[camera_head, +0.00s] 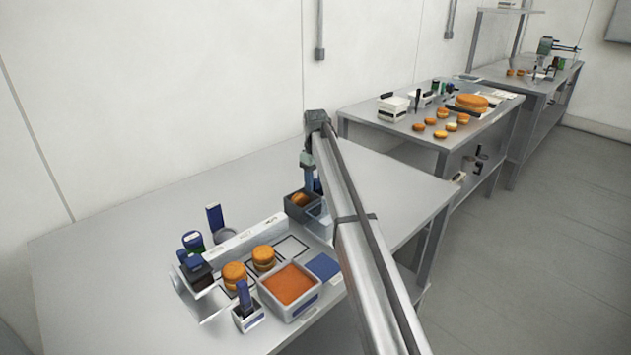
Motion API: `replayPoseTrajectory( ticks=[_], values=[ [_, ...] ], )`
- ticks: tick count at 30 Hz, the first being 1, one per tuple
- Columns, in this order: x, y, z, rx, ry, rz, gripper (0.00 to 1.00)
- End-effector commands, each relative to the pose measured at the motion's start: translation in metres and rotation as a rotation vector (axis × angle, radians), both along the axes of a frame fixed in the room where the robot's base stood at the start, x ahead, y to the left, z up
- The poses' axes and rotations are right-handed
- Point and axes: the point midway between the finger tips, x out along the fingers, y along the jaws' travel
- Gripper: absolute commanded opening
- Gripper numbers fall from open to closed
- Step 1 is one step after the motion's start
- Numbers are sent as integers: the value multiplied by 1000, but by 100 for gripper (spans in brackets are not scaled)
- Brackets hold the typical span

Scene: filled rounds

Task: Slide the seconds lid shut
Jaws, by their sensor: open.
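A dark open-topped bin (293,211) stands at the right of the near table with an orange-brown round (299,199) inside. I take it to be the seconds bin, but no label is readable. A pale translucent piece (319,222) sits against its right side and may be the lid; my arm partly covers it. My gripper (313,188) points down from the arm's far end, just behind the bin. Its fingers are small and partly hidden by the bin and arm; they are open. Whether they touch the lid cannot be told.
On the near table, stacked rounds (264,257) sit on a marked mat, beside a white tray of orange filling (290,284), a blue pad (323,266) and a white pot with a blue-handled tool (246,311). A long white block (247,238) stands behind. The table's back is clear.

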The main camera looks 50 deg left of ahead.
Motion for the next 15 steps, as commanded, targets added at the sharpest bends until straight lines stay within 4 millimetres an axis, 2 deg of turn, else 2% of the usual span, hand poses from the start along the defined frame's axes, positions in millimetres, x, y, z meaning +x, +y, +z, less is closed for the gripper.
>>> replayPoseTrajectory(
  ticks=[10, 15],
  values=[
    [0, 0, -3, 0, 0, 0, 49],
    [0, 0, -3, 0, 0, 0, 33]
  ],
)
